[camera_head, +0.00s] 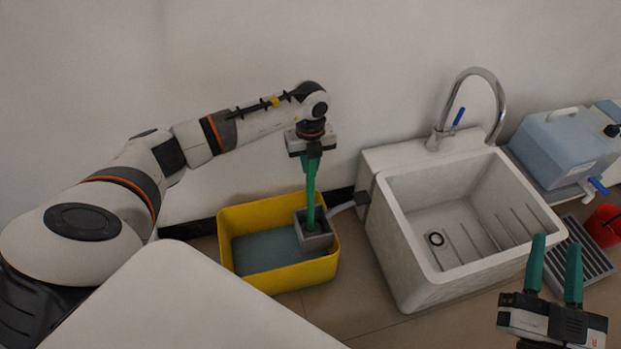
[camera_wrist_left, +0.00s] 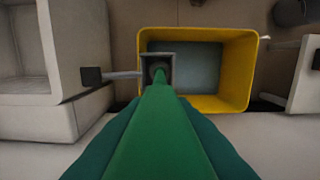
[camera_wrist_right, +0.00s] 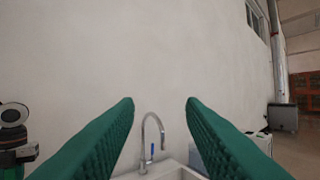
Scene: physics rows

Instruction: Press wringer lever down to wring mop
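A yellow bucket (camera_head: 258,212) with blue-grey water (camera_wrist_left: 198,62) stands on the floor left of the sink. A grey box-shaped wringer (camera_head: 315,241) sits at its right end in the head view. The wringer lever (camera_head: 342,207) sticks out toward the sink and ends in a dark block (camera_head: 363,199); it also shows in the left wrist view (camera_wrist_left: 122,75). My left gripper (camera_head: 312,158) is above the wringer, shut on the upright green mop handle (camera_head: 310,200). The handle's lower end is inside the wringer; the mop head is mostly hidden. My right gripper (camera_head: 555,262) is open and empty, far from the lever.
A white sink (camera_head: 405,240) with a tap (camera_head: 480,75) stands right of the bucket, close to the lever's end. A blue water container (camera_head: 565,145), a grey rack (camera_head: 585,262) and a red cup (camera_head: 603,226) are further right. A white surface (camera_head: 190,305) fills the front left.

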